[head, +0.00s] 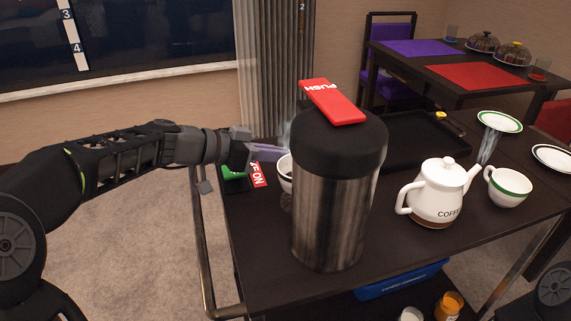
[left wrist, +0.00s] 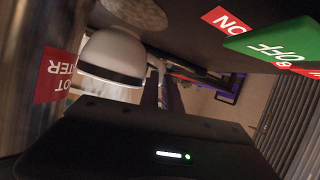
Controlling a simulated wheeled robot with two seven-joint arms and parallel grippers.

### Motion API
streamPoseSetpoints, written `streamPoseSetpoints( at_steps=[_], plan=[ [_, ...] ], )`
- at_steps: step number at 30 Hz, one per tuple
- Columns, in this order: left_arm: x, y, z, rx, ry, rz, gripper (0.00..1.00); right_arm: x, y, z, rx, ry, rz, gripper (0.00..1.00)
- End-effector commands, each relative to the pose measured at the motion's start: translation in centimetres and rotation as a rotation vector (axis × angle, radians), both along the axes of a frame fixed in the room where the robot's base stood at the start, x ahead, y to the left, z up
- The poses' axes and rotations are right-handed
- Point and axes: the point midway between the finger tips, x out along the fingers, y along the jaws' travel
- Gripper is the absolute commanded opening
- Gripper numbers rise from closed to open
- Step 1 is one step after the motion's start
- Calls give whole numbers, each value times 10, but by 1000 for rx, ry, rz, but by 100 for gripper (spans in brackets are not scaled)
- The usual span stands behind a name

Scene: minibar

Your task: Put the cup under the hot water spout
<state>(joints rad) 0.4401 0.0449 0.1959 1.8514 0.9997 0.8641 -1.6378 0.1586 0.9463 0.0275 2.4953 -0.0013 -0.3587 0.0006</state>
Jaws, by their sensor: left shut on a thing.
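A white cup with a dark band (head: 284,170) is at the left side of the tall steel dispenser (head: 332,205), which partly hides it. In the left wrist view the cup (left wrist: 112,58) appears upside down because the camera is turned, near the red hot water label (left wrist: 57,76). My left gripper (head: 278,153) reaches in from the left and is shut on the cup at its rim or handle side. The spout is hidden in the head view. I cannot tell whether the cup touches the table. My right gripper is out of view.
A red push lever (head: 332,102) tops the dispenser. A green and red on/off switch (head: 235,175) lies near the table's left edge. A white coffee pot (head: 437,195), a green-rimmed cup (head: 508,190) and a black tray (head: 425,138) stand to the right.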

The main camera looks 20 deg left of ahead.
Motion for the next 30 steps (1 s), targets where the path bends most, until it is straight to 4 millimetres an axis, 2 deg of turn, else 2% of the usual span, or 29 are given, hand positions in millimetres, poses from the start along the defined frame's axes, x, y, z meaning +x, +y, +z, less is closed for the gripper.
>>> streamPoseSetpoints(
  at_steps=[11, 16, 24, 30],
  plan=[
    [2, -2, 1, -1, -1, 0, 0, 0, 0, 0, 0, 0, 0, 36],
    [11, -14, 1, -2, -1, -3, 0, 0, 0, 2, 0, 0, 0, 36],
    [10, -11, -32, -2, 2, 1, 0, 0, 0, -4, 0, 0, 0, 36],
    [11, -12, -34, -1, -1, 0, 0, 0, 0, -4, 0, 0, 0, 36]
  ],
)
